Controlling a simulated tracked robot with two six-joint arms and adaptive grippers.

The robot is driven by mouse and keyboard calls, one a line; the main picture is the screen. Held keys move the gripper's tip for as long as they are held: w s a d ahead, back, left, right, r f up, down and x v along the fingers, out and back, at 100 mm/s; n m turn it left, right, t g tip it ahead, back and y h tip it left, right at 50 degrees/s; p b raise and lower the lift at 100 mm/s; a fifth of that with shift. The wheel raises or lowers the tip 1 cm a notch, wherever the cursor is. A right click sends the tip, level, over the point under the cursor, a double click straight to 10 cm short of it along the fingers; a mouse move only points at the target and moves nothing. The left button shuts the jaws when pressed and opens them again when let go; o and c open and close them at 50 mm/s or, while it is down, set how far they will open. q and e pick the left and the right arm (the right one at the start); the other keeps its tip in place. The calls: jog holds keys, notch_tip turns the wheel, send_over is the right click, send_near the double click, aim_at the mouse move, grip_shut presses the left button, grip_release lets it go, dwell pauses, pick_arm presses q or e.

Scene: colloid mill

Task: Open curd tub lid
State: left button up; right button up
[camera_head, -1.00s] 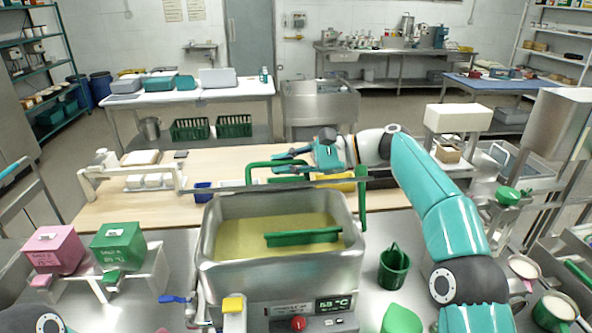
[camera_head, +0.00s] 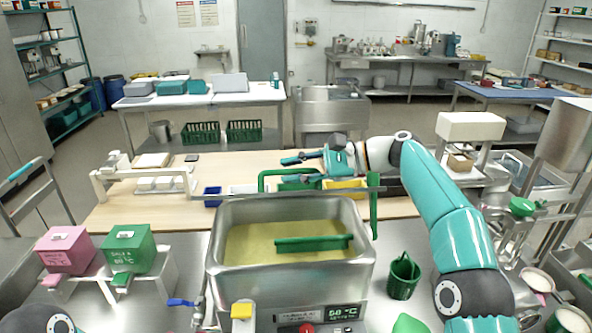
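I cannot tell for sure which container is the curd tub, and no lid can be clearly made out. Small tubs stand in a row behind the vat on the wooden table: a blue one (camera_head: 212,197), a pale one (camera_head: 241,189), a green one (camera_head: 300,183) and a yellow one (camera_head: 345,186). My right gripper (camera_head: 301,158) is above the green tub, fingers pointing left. It is seen nearly edge-on, so its opening is unclear. Nothing is visibly held. My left gripper is out of view; only part of that arm shows at the lower left.
A steel vat (camera_head: 290,275) of yellowish liquid with a green bar stands in front, with a green pipe frame (camera_head: 373,215) around its back. A pink box (camera_head: 65,249) and a green box (camera_head: 129,248) sit on a stand at left. A green basket (camera_head: 403,276) stands right of the vat.

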jog(key=v, duration=0.7)
jog(key=shift+d, duration=0.2)
jog(key=shift+s+d, duration=0.1)
